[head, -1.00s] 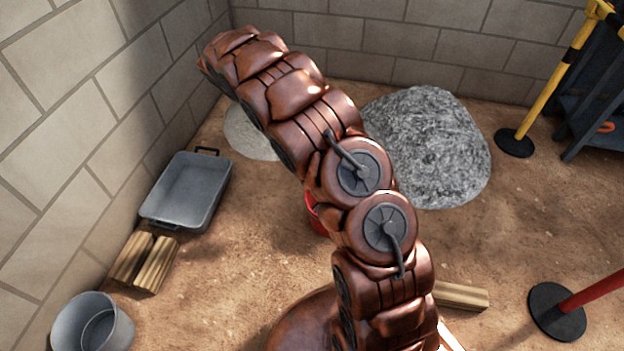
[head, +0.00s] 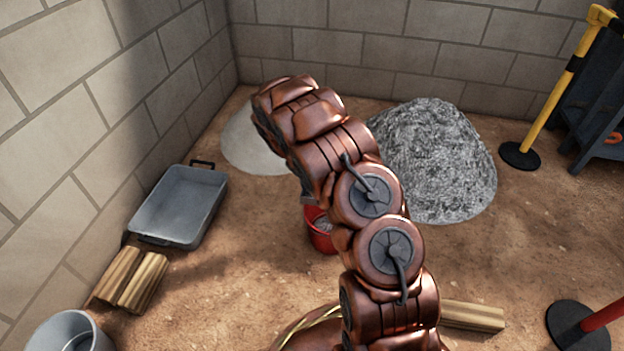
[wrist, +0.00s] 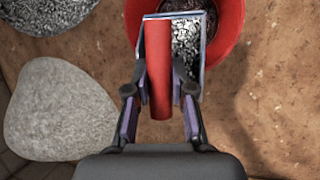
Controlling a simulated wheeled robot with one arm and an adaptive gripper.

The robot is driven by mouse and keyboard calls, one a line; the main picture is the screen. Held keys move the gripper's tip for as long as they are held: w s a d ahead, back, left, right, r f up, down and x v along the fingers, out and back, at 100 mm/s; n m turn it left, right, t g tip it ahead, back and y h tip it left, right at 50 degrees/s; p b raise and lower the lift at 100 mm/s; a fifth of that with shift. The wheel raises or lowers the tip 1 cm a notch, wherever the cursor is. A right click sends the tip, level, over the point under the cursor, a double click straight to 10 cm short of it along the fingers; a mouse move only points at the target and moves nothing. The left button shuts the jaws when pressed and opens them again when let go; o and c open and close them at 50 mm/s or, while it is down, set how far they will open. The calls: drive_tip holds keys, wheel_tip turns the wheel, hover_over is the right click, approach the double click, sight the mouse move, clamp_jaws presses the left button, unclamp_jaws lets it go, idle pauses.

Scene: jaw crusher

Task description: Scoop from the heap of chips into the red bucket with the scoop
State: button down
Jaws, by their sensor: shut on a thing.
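My gripper (wrist: 159,85) is shut on the red handle of the scoop (wrist: 158,62) in the wrist view. The scoop's pale-edged pan carries grey chips (wrist: 187,45) and overlaps the red bucket (wrist: 235,42) from above. The bucket's inside looks dark. In the head view the bucket (head: 321,240) stands on the ground, partly behind my arm, with some grey visible at its top. My gripper is hidden there. The heap of chips (head: 436,165) is coarse and grey, right of my arm. Its edge shows at the wrist view's top left (wrist: 45,12).
A smooth pale heap (head: 250,145) lies by the back left corner; it also shows in the wrist view (wrist: 60,112). A grey tray (head: 180,205), wooden blocks (head: 133,280) and a grey pail (head: 70,335) line the left. Barrier posts (head: 520,155) stand right.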

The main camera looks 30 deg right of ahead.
drive_tip(key=shift+s+d+f+m+t+y+p, duration=0.15)
drive_tip(key=shift+s+d+t+y+p, duration=0.3)
drive_tip(key=shift+s+d+t+y, duration=0.35)
drive_tip(key=shift+s+d+f+m+t+y+p, duration=0.15)
drive_tip(key=shift+s+d+t+y+p, duration=0.35)
drive_tip(key=shift+y, duration=0.5)
drive_tip(key=shift+s+d+t+y+b, duration=0.25)
drive_tip(key=shift+d+t+y+b, duration=0.25)
drive_tip(key=shift+b, duration=0.4)
drive_tip(key=shift+s+d+t+y+b, duration=0.25)
drive_tip(key=shift+d+t+y+b, duration=0.25)
drive_tip(key=shift+b, duration=0.35)
drive_tip(key=shift+s+d+f+t+y+b, duration=0.2)
drive_tip(key=shift+s+d+t+y+b, duration=0.15)
drive_tip(key=shift+b, duration=0.25)
drive_tip(key=shift+s+d+f+m+t+y+b, duration=0.25)
drive_tip(key=shift+s+d+t+y+b, duration=0.4)
drive_tip(key=shift+b, duration=0.9)
drive_tip(key=shift+s+d+f+m+t+y+b, duration=0.2)
drive_tip(key=shift+s+d+t+y+b, duration=0.35)
drive_tip(key=shift+b, duration=1)
drive_tip(key=shift+w, duration=0.1)
